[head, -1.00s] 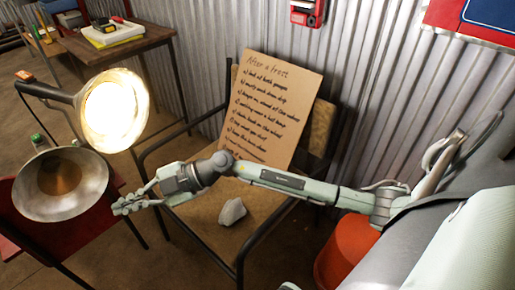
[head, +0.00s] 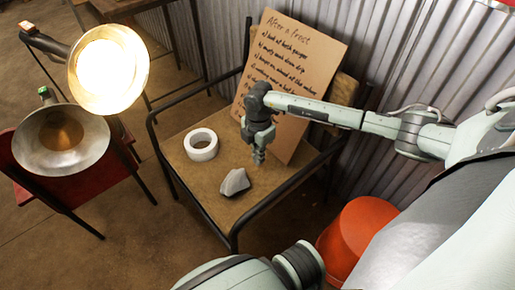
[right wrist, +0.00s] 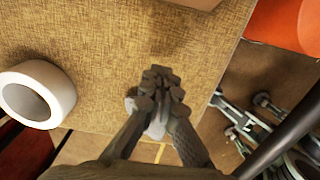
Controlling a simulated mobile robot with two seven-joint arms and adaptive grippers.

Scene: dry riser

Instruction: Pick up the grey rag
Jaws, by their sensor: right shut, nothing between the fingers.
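The grey rag (head: 235,181), a small crumpled lump, lies on the tan seat of a chair (head: 215,200) in the head view. My right gripper (head: 259,157) points down over the seat, just behind and to the right of the rag, apart from it in the picture. In the right wrist view my right gripper's fingers (right wrist: 161,78) are together with nothing between them. A pale part of the rag (right wrist: 130,104) shows behind the fingers, which hide most of it. My left gripper is not in view.
A white tape roll (head: 201,145) lies on the seat left of the rag. A cardboard sign (head: 290,60) leans on the chair back. A lit lamp (head: 108,72) and metal bowl-shaped shade (head: 61,139) stand left. An orange bucket (head: 352,237) stands right of the chair.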

